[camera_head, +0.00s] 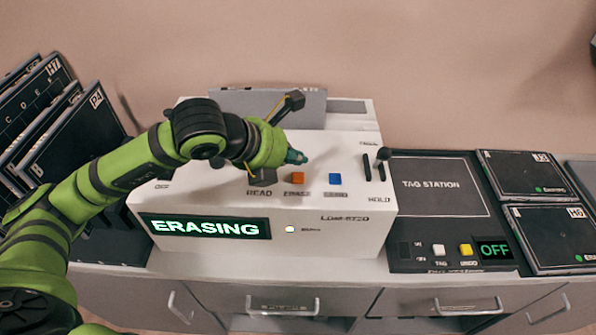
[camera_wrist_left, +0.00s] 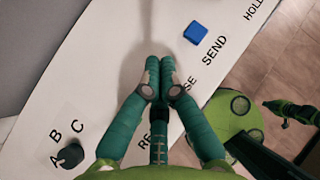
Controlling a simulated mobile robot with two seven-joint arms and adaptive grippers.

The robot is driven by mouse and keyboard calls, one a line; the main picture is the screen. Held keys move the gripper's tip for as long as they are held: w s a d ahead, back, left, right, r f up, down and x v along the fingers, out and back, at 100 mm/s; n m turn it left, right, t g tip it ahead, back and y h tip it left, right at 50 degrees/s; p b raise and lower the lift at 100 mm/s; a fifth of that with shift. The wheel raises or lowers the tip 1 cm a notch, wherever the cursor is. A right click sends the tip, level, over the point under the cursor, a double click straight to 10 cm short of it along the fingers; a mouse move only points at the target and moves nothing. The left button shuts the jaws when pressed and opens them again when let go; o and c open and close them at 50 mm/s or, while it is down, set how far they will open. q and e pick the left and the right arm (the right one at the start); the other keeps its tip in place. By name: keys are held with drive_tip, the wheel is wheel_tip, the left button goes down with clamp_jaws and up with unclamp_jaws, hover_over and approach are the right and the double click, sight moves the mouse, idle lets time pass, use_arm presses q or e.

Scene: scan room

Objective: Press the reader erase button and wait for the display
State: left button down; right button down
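The white reader (camera_head: 345,225) stands on the counter, and its green display (camera_head: 205,228) reads "ERASING". The orange ERASE button (camera_head: 297,177) sits on its sloped top, left of the blue SEND button (camera_head: 335,179). The blue button also shows in the left wrist view (camera_wrist_left: 195,33). My left gripper (camera_head: 297,157) is shut and empty, its teal fingertips just behind and above the orange button in the head view. In the left wrist view the fingertips (camera_wrist_left: 158,75) are together and the orange button is hidden. I see no clear contact.
A small light (camera_head: 290,229) glows on the reader's front. A dark tag station (camera_head: 435,210) with its display on "OFF" stands to the right, beside dark labelled plates (camera_head: 530,175). More plates (camera_head: 75,130) lean in a rack at the left.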

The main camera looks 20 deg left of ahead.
use_arm(q)
drive_tip(key=shift+r+p, duration=0.6)
drive_tip(key=shift+r, duration=0.9)
drive_tip(key=shift+f, duration=0.1)
